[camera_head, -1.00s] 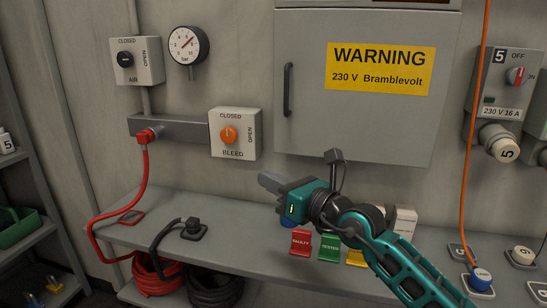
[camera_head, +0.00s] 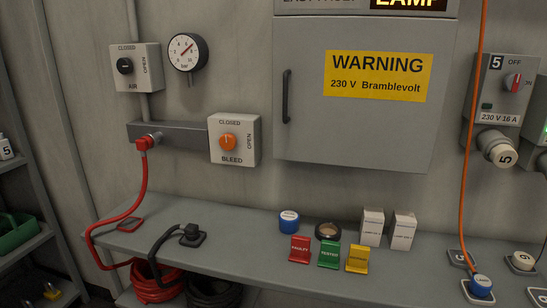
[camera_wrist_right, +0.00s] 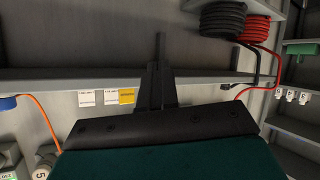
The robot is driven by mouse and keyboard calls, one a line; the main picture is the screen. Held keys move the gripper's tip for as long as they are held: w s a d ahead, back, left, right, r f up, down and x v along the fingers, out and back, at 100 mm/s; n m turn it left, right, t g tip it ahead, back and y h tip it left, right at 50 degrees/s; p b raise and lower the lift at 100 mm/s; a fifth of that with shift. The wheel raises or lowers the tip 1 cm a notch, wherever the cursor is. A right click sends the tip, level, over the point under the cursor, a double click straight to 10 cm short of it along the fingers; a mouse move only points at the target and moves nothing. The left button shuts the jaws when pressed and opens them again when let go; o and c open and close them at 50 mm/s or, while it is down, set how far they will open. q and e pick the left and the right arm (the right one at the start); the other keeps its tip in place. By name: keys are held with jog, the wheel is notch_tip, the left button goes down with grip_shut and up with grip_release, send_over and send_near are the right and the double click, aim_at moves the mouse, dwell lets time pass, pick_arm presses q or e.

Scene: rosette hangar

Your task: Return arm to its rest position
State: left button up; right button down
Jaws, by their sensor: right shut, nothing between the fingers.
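My right gripper (camera_wrist_right: 160,72) shows only in the right wrist view. Its dark fingers are together, with nothing between them. Behind them in that view is the grey bench (camera_wrist_right: 60,80), seen upside down; whether there is any contact I cannot tell, but the fingers look clear of it. Neither arm shows in the head view, and my left gripper is in neither current view.
On the bench (camera_head: 240,250) stand a blue-lidded tin (camera_head: 289,222), a dark ring (camera_head: 327,231), two white boxes (camera_head: 372,227) and red (camera_head: 300,249), green (camera_head: 329,255) and yellow (camera_head: 357,258) signs. An orange cable (camera_head: 467,170) hangs at right. A grey cabinet (camera_head: 350,130) is on the wall.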

jog(key=s+f, duration=0.1)
jog(key=s+m+g, duration=0.1)
jog(key=s+f+m, duration=0.1)
jog(key=s, duration=0.1)
jog(key=shift+s+d+f+g, duration=0.1)
jog(key=shift+d+f+g, duration=0.2)
jog(key=shift+d, duration=0.05)
dwell(0.4)
